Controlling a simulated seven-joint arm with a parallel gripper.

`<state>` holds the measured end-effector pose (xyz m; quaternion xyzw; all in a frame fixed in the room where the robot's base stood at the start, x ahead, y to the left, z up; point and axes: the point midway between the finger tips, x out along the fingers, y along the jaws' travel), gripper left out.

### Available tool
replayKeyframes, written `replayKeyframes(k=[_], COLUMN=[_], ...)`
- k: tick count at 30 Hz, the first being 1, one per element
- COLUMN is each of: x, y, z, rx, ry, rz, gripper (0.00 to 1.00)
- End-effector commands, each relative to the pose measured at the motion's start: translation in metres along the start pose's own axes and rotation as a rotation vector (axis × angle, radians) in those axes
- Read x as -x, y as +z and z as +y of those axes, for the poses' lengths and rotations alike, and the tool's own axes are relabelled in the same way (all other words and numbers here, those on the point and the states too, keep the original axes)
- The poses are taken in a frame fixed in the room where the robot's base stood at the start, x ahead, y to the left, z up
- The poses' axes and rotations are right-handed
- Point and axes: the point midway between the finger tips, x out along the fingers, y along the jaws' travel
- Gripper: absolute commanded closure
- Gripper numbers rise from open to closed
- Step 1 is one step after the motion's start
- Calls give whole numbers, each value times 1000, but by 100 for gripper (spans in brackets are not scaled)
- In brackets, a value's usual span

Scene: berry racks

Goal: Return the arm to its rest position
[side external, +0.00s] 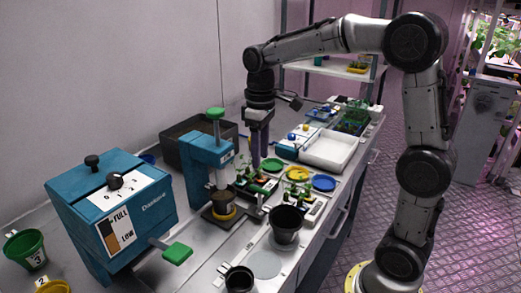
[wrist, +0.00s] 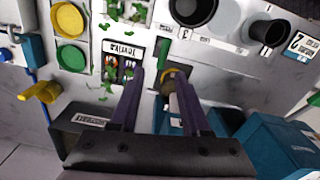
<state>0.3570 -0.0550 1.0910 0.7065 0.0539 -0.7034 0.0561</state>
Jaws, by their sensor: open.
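A small black tray of seedlings (wrist: 120,67) lies just beyond the left finger. I cannot tell the exact height of the fingertips above the bench.
A blue dispenser (side external: 120,215) and the blue press (side external: 203,158) with a green knob stand at left. A black pot (side external: 286,223) stands in front. A white tray (side external: 333,150) lies behind right. A dark bin (side external: 180,145) is against the wall. Free air lies above the bench.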

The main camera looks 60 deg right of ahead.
Motion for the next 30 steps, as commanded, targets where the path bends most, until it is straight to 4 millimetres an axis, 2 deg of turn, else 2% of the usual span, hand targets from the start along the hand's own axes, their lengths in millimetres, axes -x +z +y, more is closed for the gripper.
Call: replayKeyframes(k=[4,13,17,20,24,30], x=[6,7,24,44,63,61], y=[0,0,3,21,63,125], z=[0,-1,-7,-19,-41,-67], rx=[0,2,16,35,51,23], ry=[0,0,14,29,51,67], rz=[0,0,45,97,192,332], gripper=[53,53,53,53,53,53])
